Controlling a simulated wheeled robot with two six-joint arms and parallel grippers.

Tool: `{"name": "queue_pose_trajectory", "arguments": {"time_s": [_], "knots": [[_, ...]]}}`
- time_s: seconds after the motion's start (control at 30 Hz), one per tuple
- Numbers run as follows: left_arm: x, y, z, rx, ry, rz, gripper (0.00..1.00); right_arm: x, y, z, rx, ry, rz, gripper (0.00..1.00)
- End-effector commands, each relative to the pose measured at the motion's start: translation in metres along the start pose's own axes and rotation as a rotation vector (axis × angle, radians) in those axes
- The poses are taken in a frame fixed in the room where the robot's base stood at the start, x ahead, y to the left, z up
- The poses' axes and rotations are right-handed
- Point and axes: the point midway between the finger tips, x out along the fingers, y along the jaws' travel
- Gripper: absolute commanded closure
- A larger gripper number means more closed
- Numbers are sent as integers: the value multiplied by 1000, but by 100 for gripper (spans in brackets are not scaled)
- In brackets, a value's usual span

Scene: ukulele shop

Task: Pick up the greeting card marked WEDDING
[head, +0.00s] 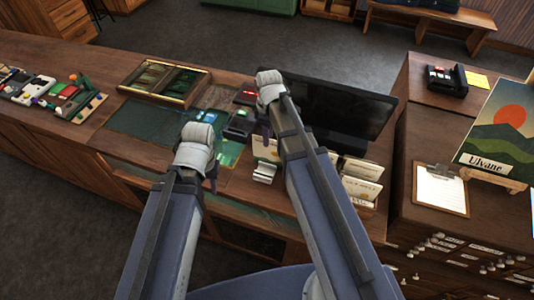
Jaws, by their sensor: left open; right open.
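Several cream cards stand in a wooden holder on the counter, right of my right forearm. A rear card (363,169) and a front card (362,188) show best; my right arm hides part of the group. Another cream card (265,150) shows just left of that arm. The print is too small to read, so I cannot tell which one says WEDDING. My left gripper (212,180) is open over the counter, left of the cards. My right gripper (266,130) is open above the counter in front of the dark screen, apart from the rear and front cards.
A dark monitor (340,112) stands behind the cards. A small white object (264,172) lies left of my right arm. A wooden display tray (164,82) is at the back left.

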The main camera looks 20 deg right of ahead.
Motion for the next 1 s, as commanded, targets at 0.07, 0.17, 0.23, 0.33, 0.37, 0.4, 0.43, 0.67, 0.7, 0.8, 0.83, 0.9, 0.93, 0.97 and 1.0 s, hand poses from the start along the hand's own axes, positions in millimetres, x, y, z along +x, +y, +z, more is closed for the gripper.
{"name": "queue_pose_trajectory", "arguments": {"time_s": [0.07,0.17,0.23,0.33,0.37,0.4,0.43,0.67,0.7,0.8,0.83,0.9,0.93,0.97,1.0], "knots": [[10,1,0,2,0,0,60,10,0,0,0,0,0,59],[11,1,0,3,0,0,60,11,0,0,0,0,0,59],[10,1,0,3,0,0,60,10,0,0,0,0,0,59],[12,1,-1,3,0,0,60,12,0,0,0,0,0,59],[13,1,-1,3,0,0,60,13,0,0,0,0,0,59],[16,1,-1,3,1,0,60,16,0,0,0,0,0,59],[18,2,-1,3,1,0,60,18,0,0,0,0,0,59],[37,3,-2,3,1,-1,60,38,0,0,0,0,0,59],[38,3,-2,3,1,-1,60,38,-1,0,0,0,0,59],[36,3,-2,3,1,-1,60,36,-1,0,0,0,0,59],[36,3,-2,3,1,-1,60,37,-1,0,0,0,0,59],[39,4,-2,4,1,-1,60,39,-1,0,0,0,0,59],[41,4,-2,4,1,-1,60,41,-1,1,0,0,0,59],[43,4,-3,4,1,-1,60,43,-1,1,0,0,0,59],[46,4,-3,5,1,-1,60,47,-2,1,0,0,0,59]]}}
